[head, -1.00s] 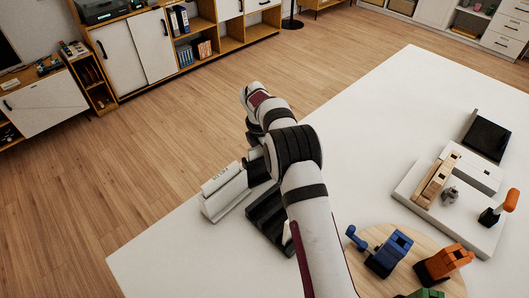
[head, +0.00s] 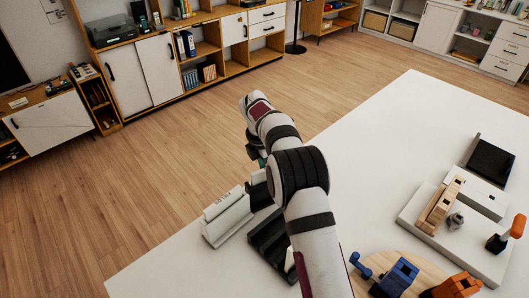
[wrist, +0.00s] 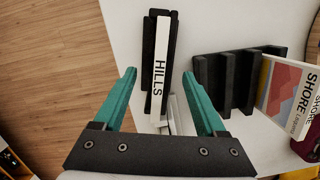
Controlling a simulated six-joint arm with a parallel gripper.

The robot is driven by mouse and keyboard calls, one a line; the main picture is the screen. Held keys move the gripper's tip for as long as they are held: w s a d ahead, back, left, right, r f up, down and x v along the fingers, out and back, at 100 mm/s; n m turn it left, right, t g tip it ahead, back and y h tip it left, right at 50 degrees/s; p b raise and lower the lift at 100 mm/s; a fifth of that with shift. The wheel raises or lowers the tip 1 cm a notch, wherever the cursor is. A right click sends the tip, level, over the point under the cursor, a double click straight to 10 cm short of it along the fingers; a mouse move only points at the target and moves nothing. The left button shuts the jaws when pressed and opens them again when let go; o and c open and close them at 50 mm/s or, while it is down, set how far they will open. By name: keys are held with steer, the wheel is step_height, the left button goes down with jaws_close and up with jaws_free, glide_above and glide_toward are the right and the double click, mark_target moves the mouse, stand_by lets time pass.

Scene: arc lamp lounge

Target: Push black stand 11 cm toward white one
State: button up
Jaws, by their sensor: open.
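The black stand (head: 268,242) sits on the white table, its slots and upright fins facing up. In the wrist view the black stand (wrist: 237,72) is right of my fingers, with the SHORE book (wrist: 288,92) at its right. The white stand (head: 228,218) is left of it in the head view, across a narrow gap; white parts (wrist: 172,112) show between my fingers in the wrist view. A white-spined HILLS book (wrist: 160,60) stands there beside a dark upright piece. My gripper (wrist: 160,76) has teal fingers spread apart, empty, above this group; in the head view my arm mostly hides it.
A round wooden board (head: 355,272) with blue and orange objects lies right of my arm. A pale tray (head: 452,240) with a wooden block and an orange-handled tool is farther right. The table's far edge borders open floor. The table beyond my arm is clear.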

steer(key=r, duration=0.3)
steer(key=a+r, duration=0.1)
steer(key=r, duration=0.6)
steer(key=shift+s+a+r, duration=0.2)
steer(key=shift+s, duration=0.2)
steer(key=shift+r, duration=0.3)
steer(key=s+d+r+m+y, duration=0.1)
steer(key=s+d+r+m, duration=0.25)
steer(key=s+m, duration=0.3)
steer(key=s+d+r+m, duration=0.3)
steer(key=s+r+m, duration=0.15)
steer(key=s, duration=0.25)
steer(key=s+d+f+m+y, duration=0.1)
steer(key=s+f+m, duration=0.2)
steer(key=s+m, duration=0.6)
steer(key=s+d+f+m+g+y, duration=0.1)
steer(key=s+f+m, duration=0.3)
steer(key=s+m, duration=0.5)
steer(key=s, duration=0.8)
steer(key=shift+s+d+f+m, duration=0.25)
steer(key=shift+d+m, duration=0.05)
